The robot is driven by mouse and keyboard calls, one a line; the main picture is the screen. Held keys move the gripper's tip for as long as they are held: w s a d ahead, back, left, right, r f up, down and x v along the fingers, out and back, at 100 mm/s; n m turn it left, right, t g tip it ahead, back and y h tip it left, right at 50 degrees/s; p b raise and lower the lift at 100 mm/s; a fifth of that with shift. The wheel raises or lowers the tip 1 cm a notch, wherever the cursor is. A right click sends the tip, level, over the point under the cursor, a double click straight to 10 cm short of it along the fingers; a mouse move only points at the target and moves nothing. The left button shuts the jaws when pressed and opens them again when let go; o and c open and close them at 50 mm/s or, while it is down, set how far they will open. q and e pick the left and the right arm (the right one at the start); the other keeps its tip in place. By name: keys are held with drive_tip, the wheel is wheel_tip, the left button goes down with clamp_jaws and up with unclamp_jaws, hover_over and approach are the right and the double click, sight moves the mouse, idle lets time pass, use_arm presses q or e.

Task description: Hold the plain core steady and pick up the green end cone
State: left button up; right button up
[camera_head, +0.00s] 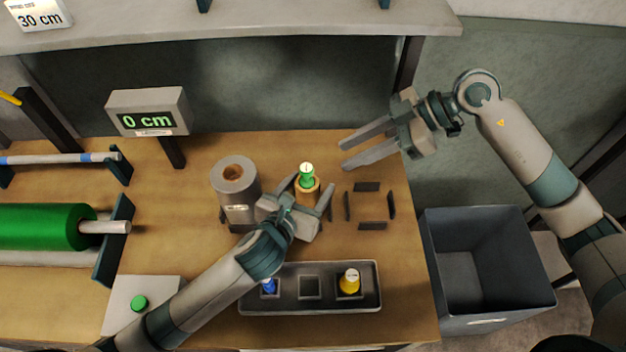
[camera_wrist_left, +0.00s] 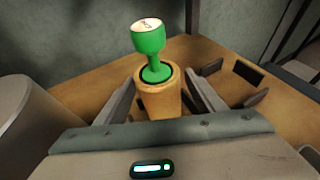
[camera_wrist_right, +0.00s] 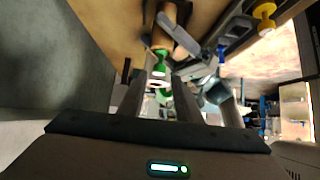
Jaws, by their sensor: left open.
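The plain core (camera_head: 306,196) is a short tan tube standing upright on the bench. The green end cone (camera_head: 307,172), with a pale top, sits in the core's upper end; both also show in the left wrist view, cone (camera_wrist_left: 150,42) above core (camera_wrist_left: 160,102). My left gripper (camera_head: 308,187) is open, one finger on each side of the core; contact cannot be told. My right gripper (camera_head: 344,156) is open and empty, up and to the right of the cone, its fingers pointing left. In the right wrist view the green cone (camera_wrist_right: 160,60) appears ahead, around the fingertips.
A grey roll (camera_head: 237,186) stands left of the core. A tray (camera_head: 329,306) in front holds a blue cone (camera_head: 269,287) and a yellow cone (camera_head: 349,282); its middle pocket is empty. Dark brackets (camera_head: 367,187) lie right of the core. A grey bin (camera_head: 436,262) stands beyond the bench's right edge.

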use_arm(q)
drive_tip(key=shift+x, duration=1.25)
